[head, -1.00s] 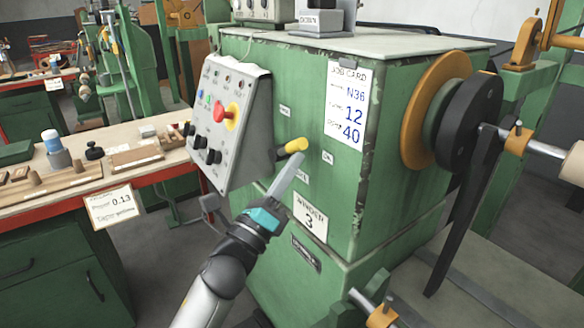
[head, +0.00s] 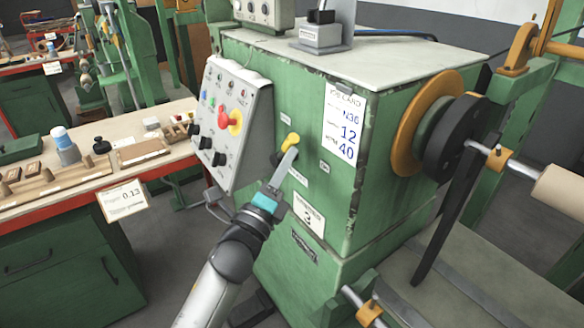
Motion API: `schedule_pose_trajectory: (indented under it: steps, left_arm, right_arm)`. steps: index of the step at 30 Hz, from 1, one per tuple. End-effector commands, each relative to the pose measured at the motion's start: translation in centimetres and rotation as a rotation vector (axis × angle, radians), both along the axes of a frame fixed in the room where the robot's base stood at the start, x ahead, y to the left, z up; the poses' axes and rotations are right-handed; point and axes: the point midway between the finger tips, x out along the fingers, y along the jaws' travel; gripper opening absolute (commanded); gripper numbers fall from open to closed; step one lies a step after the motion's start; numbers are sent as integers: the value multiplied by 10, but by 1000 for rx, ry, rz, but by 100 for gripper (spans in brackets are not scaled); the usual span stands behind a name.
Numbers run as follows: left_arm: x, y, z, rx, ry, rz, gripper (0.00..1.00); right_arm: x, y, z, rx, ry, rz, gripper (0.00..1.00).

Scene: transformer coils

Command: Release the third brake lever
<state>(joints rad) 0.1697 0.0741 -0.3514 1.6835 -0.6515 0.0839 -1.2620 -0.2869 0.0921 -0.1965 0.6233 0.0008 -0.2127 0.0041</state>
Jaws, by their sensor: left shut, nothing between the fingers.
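The yellow-handled brake lever (head: 292,140) sticks out of the front face of the green winder (head: 340,195), above a sign plate with a 3 (head: 308,215). Its handle points up and to the right, between two small white labels. My left gripper (head: 290,156) reaches up from below with its fingers shut and nothing between them. The fingertips lie at the handle's lower side, touching or very close, and hide the lever's lower part. My right gripper is not in view.
A tilted control panel (head: 226,122) with a red button juts out left of the lever. A job card (head: 345,125) hangs to the right, before the orange and black flange (head: 427,124). A workbench (head: 100,165) with small items stands at left. The floor between is clear.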

Motion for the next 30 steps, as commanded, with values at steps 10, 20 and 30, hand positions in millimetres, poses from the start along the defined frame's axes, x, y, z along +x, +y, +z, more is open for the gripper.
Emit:
schedule_pose_trajectory:
  steps: [10, 20, 30]
  left_arm:
    - [11, 8, 24, -132, 183, 0, 0]
    - [23, 17, 35, -252, 348, -1, 0]
    - [32, 23, 37, -334, 462, -1, 0]
  right_arm:
    - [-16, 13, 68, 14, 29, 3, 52]
    - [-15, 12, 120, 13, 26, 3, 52]
    - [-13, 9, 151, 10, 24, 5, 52]
